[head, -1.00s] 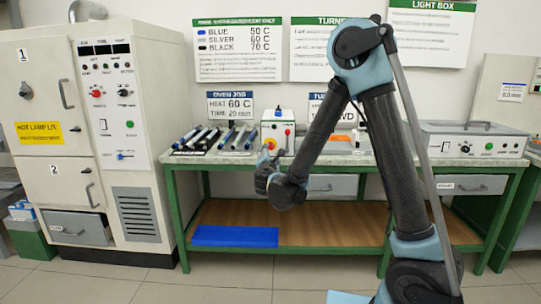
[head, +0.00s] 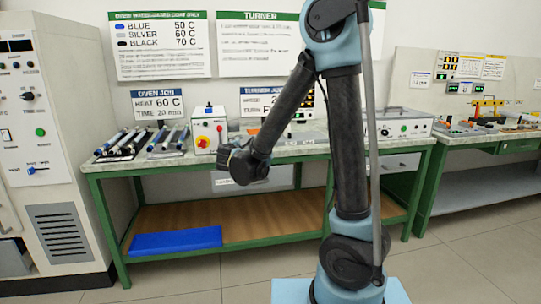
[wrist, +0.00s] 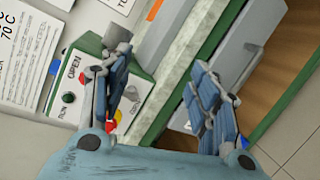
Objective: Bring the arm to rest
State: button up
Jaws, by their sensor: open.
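My arm (head: 347,140) is folded in front of the green-framed bench, its elbow high and its forearm sloping down to the left. My gripper (head: 226,150) is at the forearm's end, in front of the bench's top edge, small and partly hidden by the wrist. In the wrist view my gripper (wrist: 163,85) shows its two blue fingers well apart, with nothing between them. Past the fingers are the bench edge and a white control box (wrist: 115,95) with a red and a yellow knob. The left finger overlaps this box in the picture.
The bench (head: 290,152) carries rods on racks (head: 140,140), the control box (head: 208,130) and a grey machine (head: 403,124). A blue mat (head: 175,241) lies on its lower shelf. An oven cabinet (head: 50,150) stands left, another bench (head: 490,140) right. Floor at right is clear.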

jog(key=s+d+f+m+g+h, duration=0.1)
jog(key=s+d+m+g, duration=0.2)
jog(key=d, duration=0.6)
jog(key=s+d+f+m+g+h, duration=0.1)
jog(key=s+d+m+g+h, duration=0.2)
jog(key=d, duration=0.6)
jog(key=s+d+f+m+g, duration=0.1)
jog(key=s+d+m, duration=0.3)
jog(key=d, duration=0.5)
jog(key=s+d+f+m+g+y, duration=0.1)
jog(key=s+d+f+m+g, duration=0.1)
jog(key=s, duration=0.6)
jog(key=s+d+f+m+g+y, duration=0.1)
jog(key=s+d+f+m+g, duration=0.1)
jog(key=s+f+m, duration=0.2)
jog(key=s+d+f+m+g+y, duration=0.2)
jog(key=s+m, duration=0.3)
jog(key=s, duration=0.7)
jog(key=shift+d+f+m, duration=0.4)
jog(key=shift+f, duration=0.1)
jog(key=shift+w+f+g, duration=0.2)
jog(key=shift+w+g, duration=0.1)
jog(key=shift+w, duration=0.15)
